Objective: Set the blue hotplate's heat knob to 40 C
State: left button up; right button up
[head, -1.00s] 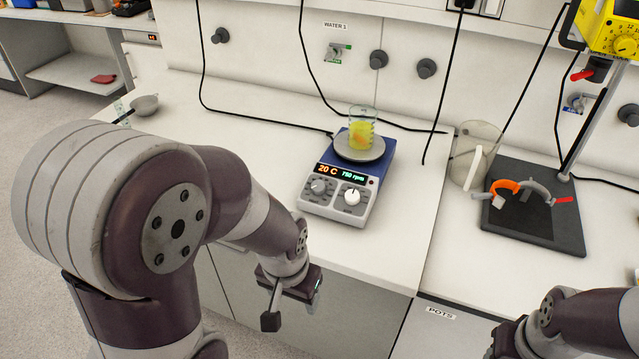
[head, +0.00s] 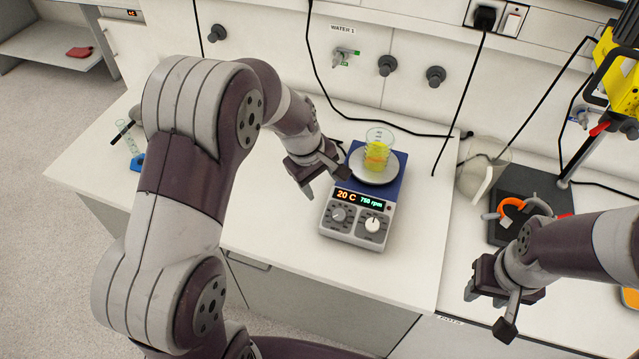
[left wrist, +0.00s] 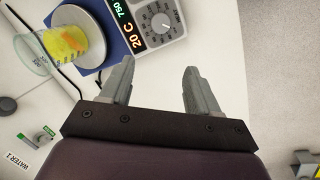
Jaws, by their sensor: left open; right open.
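The blue hotplate (head: 385,229) stands on the white bench, its grey front panel facing me. Its display (head: 360,199) reads 20 C and 750 rpm. Two knobs sit below: a grey, scale-ringed one (head: 338,214) under the 20 C reading and a white one (head: 373,224) under the rpm. A glass beaker of yellow liquid (head: 377,155) stands on the round plate. My left gripper (head: 325,187) is open and empty, above the bench at the hotplate's left side. In the left wrist view the grey knob (left wrist: 162,22) shows beyond the open fingers. My right gripper (head: 510,310) is open and empty at lower right.
A clear jug (head: 484,172) and a dark stand base (head: 505,185) with an orange clamp ring (head: 513,204) are right of the hotplate. Black cables hang behind it. A blue item (head: 138,163) lies at the bench's left. The bench left of the hotplate is mostly clear.

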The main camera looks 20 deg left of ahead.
aim_at(339, 214)
pick_arm(q)
jog(key=s+d+f+p, duration=0.1)
jog(key=s+d+f, duration=0.1)
jog(key=d+f, duration=0.25)
jog(key=w+f, duration=0.1)
jog(key=f, duration=0.1)
jog(key=w+f, duration=0.1)
jog(key=f, duration=0.1)
jog(key=w+f+p, duration=0.1)
jog(key=f, duration=0.1)
jog(key=shift+w+a+f, duration=0.15)
jog(key=shift+a+f, duration=0.05)
jog(key=shift+a, duration=0.2)
jog(key=shift+d+f, duration=0.1)
jog(key=shift+d, duration=0.15)
jog(key=shift+s+d, duration=0.3)
jog(key=shift+s, duration=0.1)
jog(key=shift+w+a, duration=0.2)
jog(key=c, duration=0.5)
jog(key=shift+a, duration=0.1)
jog(key=c, duration=0.5)
jog(key=shift+c, duration=0.2)
pick_arm(e)
jog(key=shift+s+d+r, duration=0.45)
jog(key=shift+d+r, duration=0.1)
jog(key=shift+d, duration=0.05)
jog(key=shift+s+d+r, duration=0.4)
jog(key=shift+d+r, duration=0.1)
jog(key=shift+d, duration=0.1)
